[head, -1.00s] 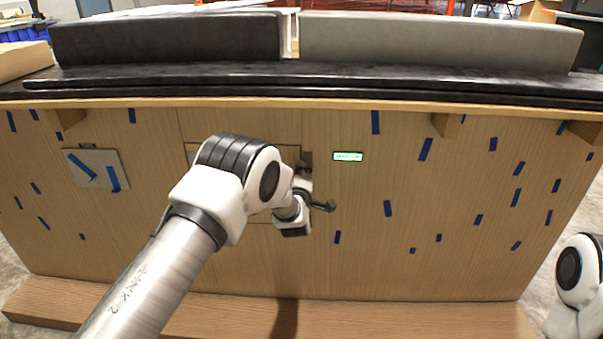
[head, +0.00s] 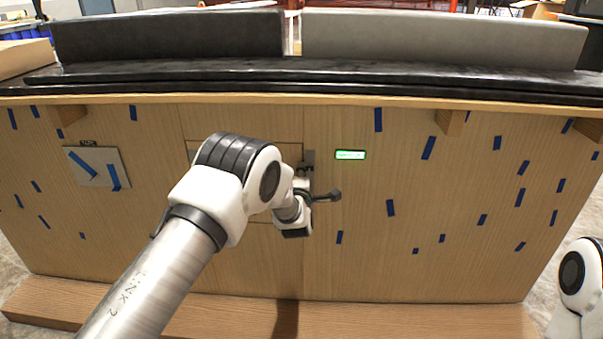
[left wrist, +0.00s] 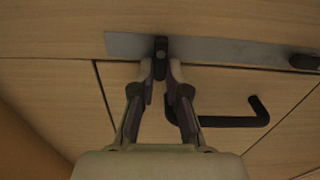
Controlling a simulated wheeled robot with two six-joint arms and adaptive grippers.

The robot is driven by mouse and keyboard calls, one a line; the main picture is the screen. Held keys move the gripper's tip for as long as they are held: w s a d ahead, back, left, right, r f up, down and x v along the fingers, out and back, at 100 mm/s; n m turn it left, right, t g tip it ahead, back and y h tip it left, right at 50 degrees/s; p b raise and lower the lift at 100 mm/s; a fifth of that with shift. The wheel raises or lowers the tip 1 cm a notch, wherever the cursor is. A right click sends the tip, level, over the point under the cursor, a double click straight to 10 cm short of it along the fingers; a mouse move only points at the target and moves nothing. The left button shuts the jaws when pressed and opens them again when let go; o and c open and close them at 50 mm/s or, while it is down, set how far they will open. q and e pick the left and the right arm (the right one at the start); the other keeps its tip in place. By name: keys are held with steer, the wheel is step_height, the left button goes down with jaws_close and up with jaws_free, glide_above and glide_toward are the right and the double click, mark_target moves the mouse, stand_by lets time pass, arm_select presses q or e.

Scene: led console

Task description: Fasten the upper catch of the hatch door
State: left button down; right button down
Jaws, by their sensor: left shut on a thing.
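The wooden hatch door (head: 262,224) sits in the console front, mostly behind my left arm, and looks flush. The upper catch (head: 309,157) is a small dark piece near its upper right corner. In the left wrist view, which is turned sideways, the upper catch (left wrist: 160,57) lies across a grey metal strip (left wrist: 220,53) beside the door seam. My left gripper (left wrist: 161,74) has its fingertips closed on it; in the head view the fingertips are hard to make out. A dark bent handle (left wrist: 240,121) shows over the door. My right gripper is out of view.
A second dark catch (left wrist: 305,62) lies along the strip's other end. A lit green display (head: 350,155) is right of the door. A dark bar (head: 327,195) juts out beside my left wrist. The counter edge (head: 390,103) overhangs above. A grey plate (head: 97,167) is at left.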

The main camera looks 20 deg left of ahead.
arm_select(q)
steer(key=shift+f, duration=0.15)
steer(key=c, duration=1.2)
jaws_free()
steer(key=shift+s, duration=0.1)
steer(key=v, duration=1.2)
